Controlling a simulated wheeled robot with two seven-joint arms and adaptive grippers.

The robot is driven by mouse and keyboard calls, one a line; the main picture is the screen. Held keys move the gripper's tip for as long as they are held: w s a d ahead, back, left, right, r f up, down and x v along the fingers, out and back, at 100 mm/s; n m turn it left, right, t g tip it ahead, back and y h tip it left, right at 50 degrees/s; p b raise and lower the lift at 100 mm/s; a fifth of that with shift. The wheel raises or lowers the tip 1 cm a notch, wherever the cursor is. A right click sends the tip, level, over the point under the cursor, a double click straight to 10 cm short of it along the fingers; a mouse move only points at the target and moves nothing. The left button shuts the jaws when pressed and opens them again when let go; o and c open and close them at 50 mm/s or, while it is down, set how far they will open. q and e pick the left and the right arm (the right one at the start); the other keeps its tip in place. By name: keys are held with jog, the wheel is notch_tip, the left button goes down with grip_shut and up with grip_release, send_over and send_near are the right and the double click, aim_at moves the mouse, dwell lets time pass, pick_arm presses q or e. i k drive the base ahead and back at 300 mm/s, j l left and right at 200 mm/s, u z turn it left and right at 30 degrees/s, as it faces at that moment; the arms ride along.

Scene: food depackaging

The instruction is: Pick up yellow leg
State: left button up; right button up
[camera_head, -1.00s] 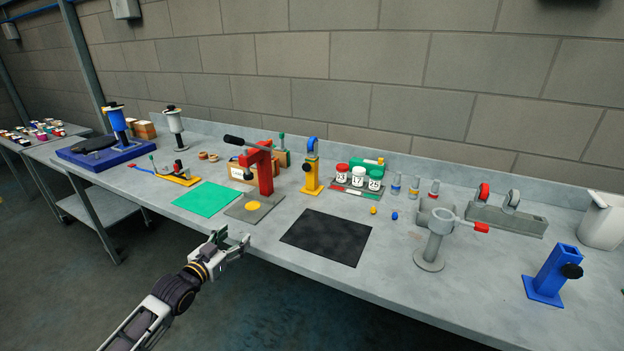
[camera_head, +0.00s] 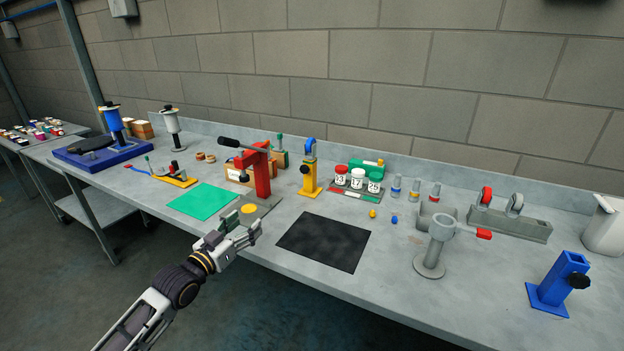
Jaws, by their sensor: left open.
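My left gripper (camera_head: 243,227) is open at the front edge of the bench, overlapping the front of the red press's grey base in the picture. I see no object between its fingers. A small yellow piece (camera_head: 373,213) lies on the bench behind the black mat, beside a small blue piece (camera_head: 394,219). A yellow upright stand (camera_head: 312,183) with a blue top stands behind the mat. A flat yellow disc (camera_head: 249,209) sits on the press base. I cannot tell which yellow thing is the leg. My right gripper is not in view.
The red press (camera_head: 262,172) stands just behind my gripper. A green mat (camera_head: 203,201) lies left of it and a black mat (camera_head: 325,241) right. A grey clamp stand (camera_head: 437,240) and a blue stand (camera_head: 556,284) stand farther right. Bare bench lies around the black mat.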

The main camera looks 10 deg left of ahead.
aim_at(309, 189)
jog(key=i+l, duration=0.25)
jog(key=i, duration=0.15)
jog(key=i+l, duration=0.2)
jog(key=i, duration=0.25)
